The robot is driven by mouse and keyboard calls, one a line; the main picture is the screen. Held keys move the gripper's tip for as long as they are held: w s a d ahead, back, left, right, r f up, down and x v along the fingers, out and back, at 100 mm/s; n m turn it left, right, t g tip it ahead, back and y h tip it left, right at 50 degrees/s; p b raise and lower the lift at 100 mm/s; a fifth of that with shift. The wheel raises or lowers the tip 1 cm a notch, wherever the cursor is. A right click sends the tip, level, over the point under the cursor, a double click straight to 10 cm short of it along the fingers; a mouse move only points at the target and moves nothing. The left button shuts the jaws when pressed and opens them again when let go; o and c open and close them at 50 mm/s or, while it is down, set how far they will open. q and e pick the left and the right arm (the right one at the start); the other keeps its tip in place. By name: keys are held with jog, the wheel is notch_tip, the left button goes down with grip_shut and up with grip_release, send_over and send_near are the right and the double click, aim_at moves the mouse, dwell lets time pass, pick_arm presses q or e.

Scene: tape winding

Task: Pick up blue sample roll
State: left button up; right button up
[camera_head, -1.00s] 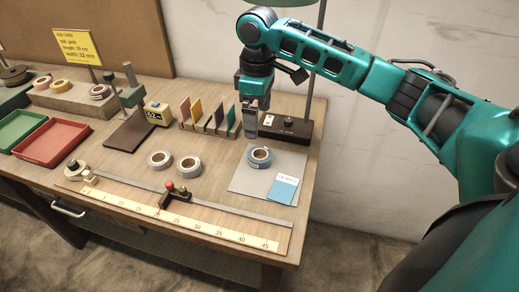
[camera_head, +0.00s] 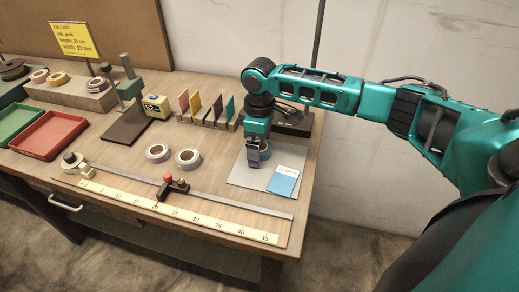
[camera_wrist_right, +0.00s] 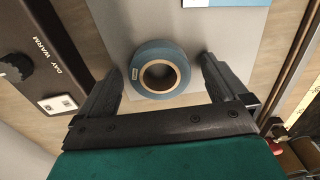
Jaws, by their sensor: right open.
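The blue sample roll (camera_wrist_right: 159,69) lies flat on a grey mat. It has a brown core and a small pale label. In the head view the blue sample roll (camera_head: 264,147) is partly hidden behind my right gripper (camera_head: 254,160). In the right wrist view my right gripper (camera_wrist_right: 158,72) is open, with one finger on each side of the roll and a gap on both sides. The roll sits between the fingers, nearer the left one. My left gripper is not in view.
The grey mat (camera_head: 240,175) also holds a blue and white card (camera_head: 284,181). Two grey rolls (camera_head: 188,159) lie to the left. A ruler board (camera_head: 170,207) runs along the front. A box with a dial (camera_head: 292,124) and upright coloured cards (camera_head: 206,107) stand behind.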

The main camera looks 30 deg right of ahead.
jog(key=shift+r, duration=0.1)
jog(key=c, duration=1.2)
